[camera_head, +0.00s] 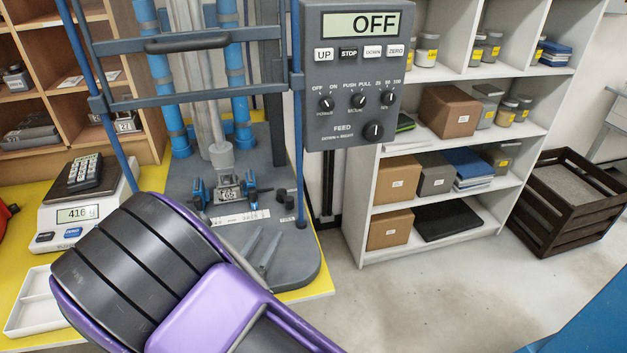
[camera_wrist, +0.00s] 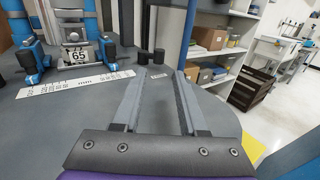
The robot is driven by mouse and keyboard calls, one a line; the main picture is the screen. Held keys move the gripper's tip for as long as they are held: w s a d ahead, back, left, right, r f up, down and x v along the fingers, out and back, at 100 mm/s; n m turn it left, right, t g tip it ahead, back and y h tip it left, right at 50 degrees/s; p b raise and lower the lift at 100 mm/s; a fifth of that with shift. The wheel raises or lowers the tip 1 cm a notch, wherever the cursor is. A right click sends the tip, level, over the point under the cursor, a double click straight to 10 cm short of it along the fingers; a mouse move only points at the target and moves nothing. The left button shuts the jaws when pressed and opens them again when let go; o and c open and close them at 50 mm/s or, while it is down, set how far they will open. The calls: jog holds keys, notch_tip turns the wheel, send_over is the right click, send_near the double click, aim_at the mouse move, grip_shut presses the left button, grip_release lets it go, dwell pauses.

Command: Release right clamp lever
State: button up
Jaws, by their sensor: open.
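A metal block marked 65 (camera_head: 228,196) sits on the grey machine base (camera_head: 300,262) between two blue clamps. The right clamp (camera_head: 250,184) has a dark lever pointing right in the head view. In the wrist view the right clamp (camera_wrist: 107,50) stands right of the block (camera_wrist: 78,56), left of my fingers; its lever is hard to make out there. The left clamp (camera_wrist: 30,60) is at the far left. My gripper (camera_head: 271,234) is open and empty, low over the base in front and to the right of the clamp. Its two grey fingers (camera_wrist: 158,80) point forward, apart from the clamp.
A blue post (camera_head: 299,180) and short black pegs (camera_wrist: 150,56) stand at the base's right. A control box reading OFF (camera_head: 352,75) hangs above. A ruler strip (camera_head: 240,217) lies before the block. A scale (camera_head: 75,215) is left; shelves and a crate (camera_head: 572,205) are right.

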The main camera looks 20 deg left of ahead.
aim_at(285, 199)
jog(key=w, duration=1.7)
jog(key=shift+w, duration=0.1)
grip_shut()
